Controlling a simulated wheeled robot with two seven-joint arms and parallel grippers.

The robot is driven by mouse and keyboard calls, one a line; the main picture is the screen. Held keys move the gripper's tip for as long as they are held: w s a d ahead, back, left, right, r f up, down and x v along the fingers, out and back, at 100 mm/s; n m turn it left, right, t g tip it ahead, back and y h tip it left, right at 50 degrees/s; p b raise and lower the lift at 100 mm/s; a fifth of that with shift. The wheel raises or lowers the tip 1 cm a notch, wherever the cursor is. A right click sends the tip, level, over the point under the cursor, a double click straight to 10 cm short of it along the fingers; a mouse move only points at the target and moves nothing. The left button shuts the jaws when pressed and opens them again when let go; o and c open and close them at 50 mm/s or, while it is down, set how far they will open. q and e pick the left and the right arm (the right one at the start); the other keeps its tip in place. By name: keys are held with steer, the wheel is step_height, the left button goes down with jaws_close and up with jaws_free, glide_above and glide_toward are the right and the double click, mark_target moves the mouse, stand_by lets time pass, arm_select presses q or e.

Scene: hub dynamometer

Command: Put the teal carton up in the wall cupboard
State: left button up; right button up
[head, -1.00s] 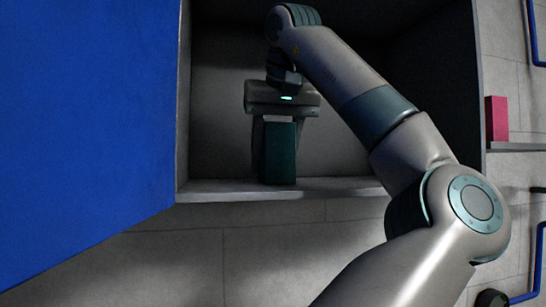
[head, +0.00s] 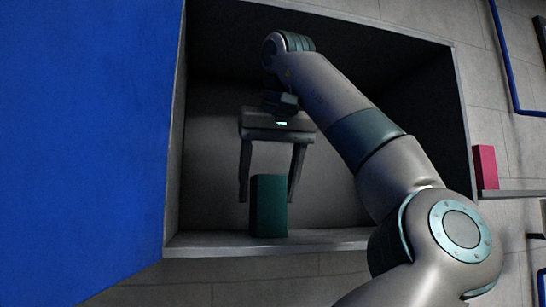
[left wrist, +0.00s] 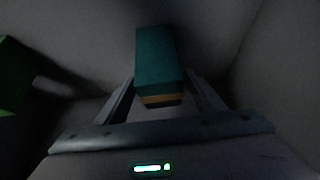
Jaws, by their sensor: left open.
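The teal carton (head: 269,206) stands upright on the floor of the open wall cupboard (head: 330,241), near its front edge. My left gripper (head: 268,199) points down above it, open, with one finger on each side. In the left wrist view the carton (left wrist: 158,60), with an orange band near one end, lies between the spread fingers. My right gripper is not in view.
The blue cupboard door (head: 80,130) stands open at the left. A pink box (head: 486,167) sits on a shelf (head: 512,193) at the right, outside the cupboard. In the left wrist view a green thing (left wrist: 14,75) shows at the left edge, not clearly identifiable.

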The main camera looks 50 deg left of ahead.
arm_select(q)
steer(key=v, duration=0.7)
steer(key=shift+s+d+r, duration=0.1)
steer(key=shift+s, duration=0.05)
stand_by(0.3)
stand_by(1.4)
